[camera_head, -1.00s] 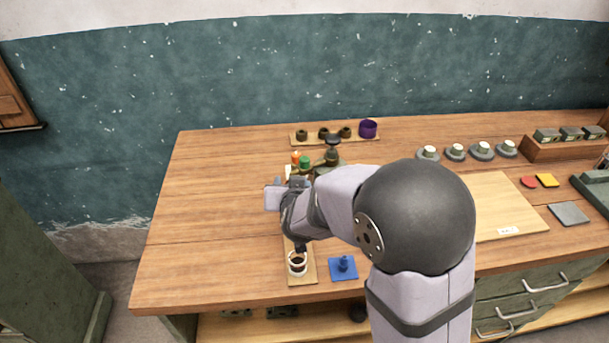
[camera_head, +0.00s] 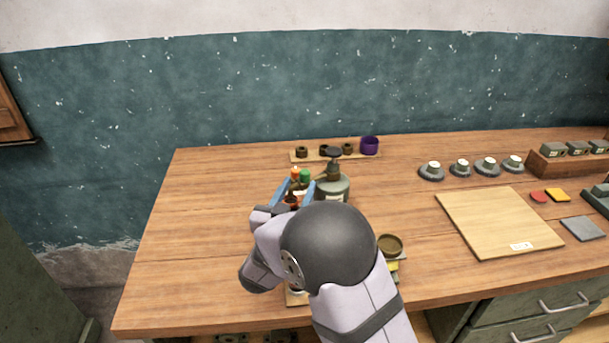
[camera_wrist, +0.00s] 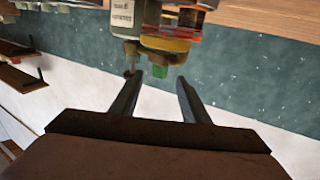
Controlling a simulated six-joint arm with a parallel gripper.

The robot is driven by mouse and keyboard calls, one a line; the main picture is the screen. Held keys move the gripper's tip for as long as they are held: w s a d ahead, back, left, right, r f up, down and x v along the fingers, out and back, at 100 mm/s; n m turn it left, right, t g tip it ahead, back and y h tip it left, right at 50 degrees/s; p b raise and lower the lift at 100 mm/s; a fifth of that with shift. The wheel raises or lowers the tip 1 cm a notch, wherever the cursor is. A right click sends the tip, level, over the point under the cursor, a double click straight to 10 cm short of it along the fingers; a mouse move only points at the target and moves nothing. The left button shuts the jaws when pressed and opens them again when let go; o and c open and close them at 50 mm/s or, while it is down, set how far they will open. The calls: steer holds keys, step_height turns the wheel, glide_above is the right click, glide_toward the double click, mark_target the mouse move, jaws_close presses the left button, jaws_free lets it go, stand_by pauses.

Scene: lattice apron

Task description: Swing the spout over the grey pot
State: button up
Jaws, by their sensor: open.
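A grey-green pump bottle (camera_head: 333,187) stands on the table with a dark pump head (camera_head: 334,154). Its brownish spout (camera_head: 321,177) points left, toward small containers with a green cap (camera_head: 305,175) and an orange cap (camera_head: 295,173). My gripper (camera_head: 294,191) is open around or just in front of these containers, left of the bottle; its exact depth is unclear. I cannot make out a grey pot with certainty; my arm hides the near area.
A board (camera_head: 365,155) at the back holds several small brown pots and a purple pot (camera_head: 369,145). A brown round dish (camera_head: 390,244) lies right of my arm. A pale board (camera_head: 498,220) and several grey discs with white tops (camera_head: 460,168) are farther right. The left tabletop is clear.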

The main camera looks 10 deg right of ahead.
mark_target(303, 178)
steer(key=shift+p+x, duration=0.75)
steer(key=shift+x, duration=2.45)
jaws_close()
